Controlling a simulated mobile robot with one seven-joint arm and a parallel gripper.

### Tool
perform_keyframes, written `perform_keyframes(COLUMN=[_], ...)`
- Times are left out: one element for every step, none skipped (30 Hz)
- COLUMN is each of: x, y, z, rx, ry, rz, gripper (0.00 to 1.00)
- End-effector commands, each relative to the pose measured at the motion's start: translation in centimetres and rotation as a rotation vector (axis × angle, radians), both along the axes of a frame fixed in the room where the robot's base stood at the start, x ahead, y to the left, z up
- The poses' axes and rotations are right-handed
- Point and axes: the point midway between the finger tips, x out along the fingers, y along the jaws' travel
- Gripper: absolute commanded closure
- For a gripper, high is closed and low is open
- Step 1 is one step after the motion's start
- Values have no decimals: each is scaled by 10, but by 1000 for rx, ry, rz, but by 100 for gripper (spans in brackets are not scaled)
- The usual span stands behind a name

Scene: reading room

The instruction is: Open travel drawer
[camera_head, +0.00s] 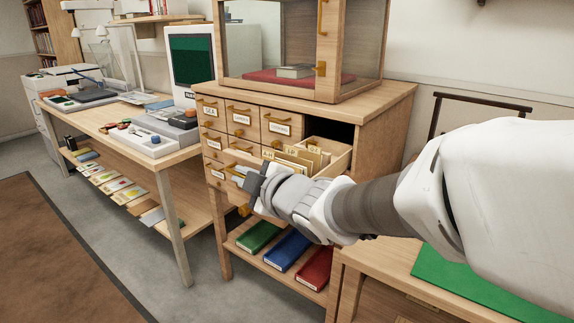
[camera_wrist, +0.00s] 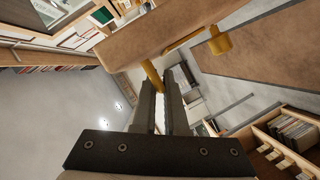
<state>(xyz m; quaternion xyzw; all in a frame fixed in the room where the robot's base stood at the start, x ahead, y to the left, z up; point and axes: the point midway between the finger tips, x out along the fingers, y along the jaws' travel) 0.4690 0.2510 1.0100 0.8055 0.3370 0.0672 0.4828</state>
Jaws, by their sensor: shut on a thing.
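A card drawer (camera_head: 338,163) in the right column of the wooden cabinet (camera_head: 358,108) stands pulled out, with cards and tabbed dividers inside. Its front and label are mostly hidden behind my gripper (camera_head: 252,182), so I cannot read its name. In the wrist view, my gripper (camera_wrist: 164,88) is shut on a brass handle (camera_wrist: 152,74) under a wooden panel (camera_wrist: 150,36).
A glass-sided display case (camera_head: 298,96) stands on the cabinet. Green, blue (camera_head: 287,250) and red books lie on the shelf below. A desk (camera_head: 160,163) with a monitor is at left. A low table with a green mat (camera_head: 470,286) is at right. The floor in front is clear.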

Motion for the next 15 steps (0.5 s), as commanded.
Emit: perform_keyframes(x=[-1, -1, -2, -2, -2, -2, -2, -2, -1, -1, -1, -1, -1, -1, -1], y=[0, 0, 0, 0, 0, 0, 0, 0, 0, 0, 0, 0, 0, 0, 0], z=[-2, -1, -1, -1, -1, -1, -1, -1, -1, -1, -1, -1, -1, -1, -1], rx=[-2, -2, -2, -2, -2, -2, -2, -2, -2, -2, -2, -2, -2, -2, -2], ry=[2, 2, 2, 2, 2, 2, 2, 2, 2, 2, 2, 2, 2, 2, 2], rz=[-1, -1, -1, -1, -1, -1, -1, -1, -1, -1, -1, -1, -1, -1, -1], gripper=[100, 100, 100, 100, 100, 100, 100, 100, 100, 100, 100, 85, 79, 78, 78])
